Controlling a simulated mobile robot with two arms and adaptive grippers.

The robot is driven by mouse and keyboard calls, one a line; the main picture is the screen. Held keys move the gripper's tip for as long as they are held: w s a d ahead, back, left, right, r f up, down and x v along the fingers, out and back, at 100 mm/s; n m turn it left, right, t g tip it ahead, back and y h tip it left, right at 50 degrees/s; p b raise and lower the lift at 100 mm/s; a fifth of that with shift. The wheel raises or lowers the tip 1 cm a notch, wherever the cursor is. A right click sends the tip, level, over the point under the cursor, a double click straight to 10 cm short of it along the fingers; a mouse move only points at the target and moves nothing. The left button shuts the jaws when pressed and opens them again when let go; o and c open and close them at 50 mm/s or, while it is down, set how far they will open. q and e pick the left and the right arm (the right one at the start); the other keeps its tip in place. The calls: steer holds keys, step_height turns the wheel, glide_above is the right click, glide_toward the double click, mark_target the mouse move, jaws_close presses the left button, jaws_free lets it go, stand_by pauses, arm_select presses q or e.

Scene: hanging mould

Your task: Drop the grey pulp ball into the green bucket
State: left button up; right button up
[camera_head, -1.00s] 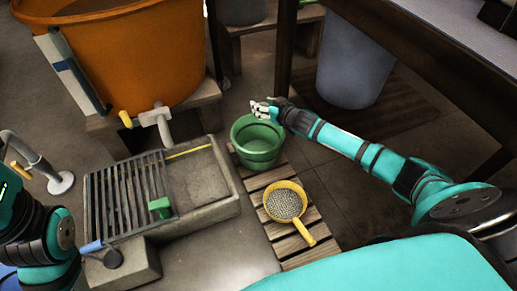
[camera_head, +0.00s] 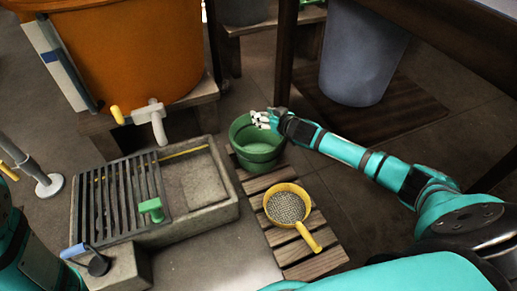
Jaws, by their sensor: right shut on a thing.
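The green bucket (camera_head: 257,158) stands upright on the slatted wooden pallet, open at the top. My right gripper (camera_head: 262,119) is over the bucket's far right rim, with its pale fingertips reaching above the opening. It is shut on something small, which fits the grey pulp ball. The ball is too small and too hidden by the fingers to make out clearly. No ball shows inside the bucket or on the floor. My left arm shows at the lower left edge, but its gripper is out of view.
A yellow strainer (camera_head: 287,207) lies on the pallet (camera_head: 316,266) in front of the bucket. A stone trough (camera_head: 215,208) with a dark grate (camera_head: 120,200) is to the left. An orange tub (camera_head: 135,60) with a tap stands behind it. A grey-blue bin (camera_head: 361,55) stands back right.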

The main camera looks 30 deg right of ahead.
steer(key=o, duration=1.3)
steer(key=shift+c, duration=0.2)
steer(key=shift+s, duration=0.15)
steer(key=shift+s+d+r, duration=0.1)
steer(key=shift+s, duration=0.25)
steer(key=v, duration=1.1)
steer(key=shift+r, duration=0.15)
